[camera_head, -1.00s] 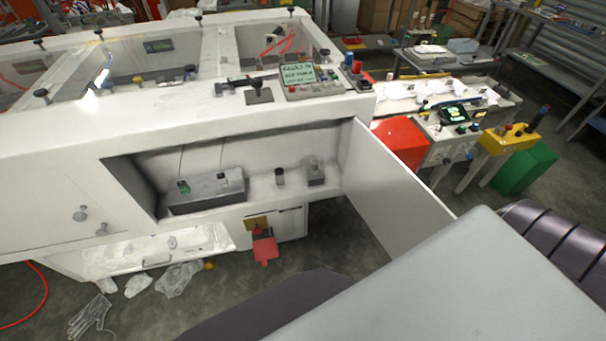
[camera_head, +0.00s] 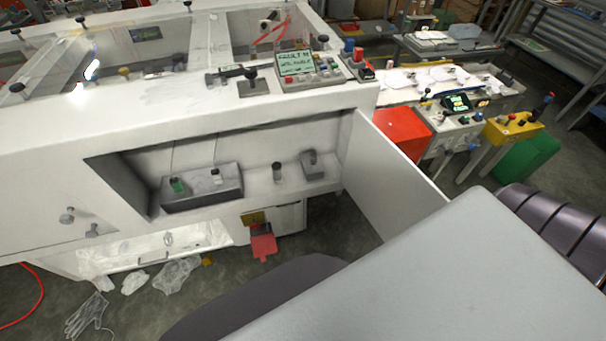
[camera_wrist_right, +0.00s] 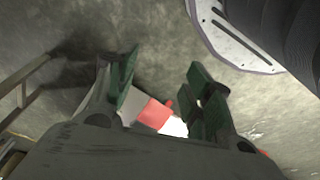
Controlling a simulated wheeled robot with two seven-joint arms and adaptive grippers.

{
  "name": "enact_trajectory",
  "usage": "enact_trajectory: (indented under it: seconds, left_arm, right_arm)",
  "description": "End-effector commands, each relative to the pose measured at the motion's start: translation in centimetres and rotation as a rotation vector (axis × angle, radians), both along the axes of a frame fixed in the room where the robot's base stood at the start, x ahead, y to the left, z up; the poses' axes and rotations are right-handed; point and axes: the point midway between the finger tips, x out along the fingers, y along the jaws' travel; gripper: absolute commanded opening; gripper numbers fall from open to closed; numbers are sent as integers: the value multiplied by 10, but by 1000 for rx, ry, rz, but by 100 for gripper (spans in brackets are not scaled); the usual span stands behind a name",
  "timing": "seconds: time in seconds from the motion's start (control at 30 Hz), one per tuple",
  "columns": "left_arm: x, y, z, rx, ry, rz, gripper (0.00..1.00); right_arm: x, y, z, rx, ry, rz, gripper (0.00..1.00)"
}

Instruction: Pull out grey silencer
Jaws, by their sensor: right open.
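An open compartment (camera_head: 228,208) in the front of the white machine shows in the head view. Inside it, at the left, lies a grey block (camera_head: 203,196) with a green-marked fitting and a pale fitting on top. To its right stand a small dark-topped cylinder (camera_head: 277,174) and a squat grey part (camera_head: 312,163) with a short stub. I cannot tell for sure which of these is the grey silencer. My right gripper (camera_wrist_right: 163,65) is open in the right wrist view, with green finger pads and nothing between its fingertips. My left gripper is out of view.
A white door (camera_head: 385,180) stands open at the compartment's right. A glove (camera_head: 85,315) and crumpled clear plastic (camera_head: 178,274) lie on the floor. The control panel (camera_head: 297,67) sits on top of the machine.

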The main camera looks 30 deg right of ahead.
Motion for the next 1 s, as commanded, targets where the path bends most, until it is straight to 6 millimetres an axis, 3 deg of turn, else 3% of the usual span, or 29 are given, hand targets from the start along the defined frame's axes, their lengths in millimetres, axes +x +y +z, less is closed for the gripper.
enact_trajectory:
  seconds: [0.53, 1.0]
  left_arm:
    - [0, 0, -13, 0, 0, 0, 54]
    - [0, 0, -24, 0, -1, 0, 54]
  right_arm:
    - [65, 7, 113, 2, -53, -26, 51]
    - [109, -6, 217, -17, -104, -132, 51]
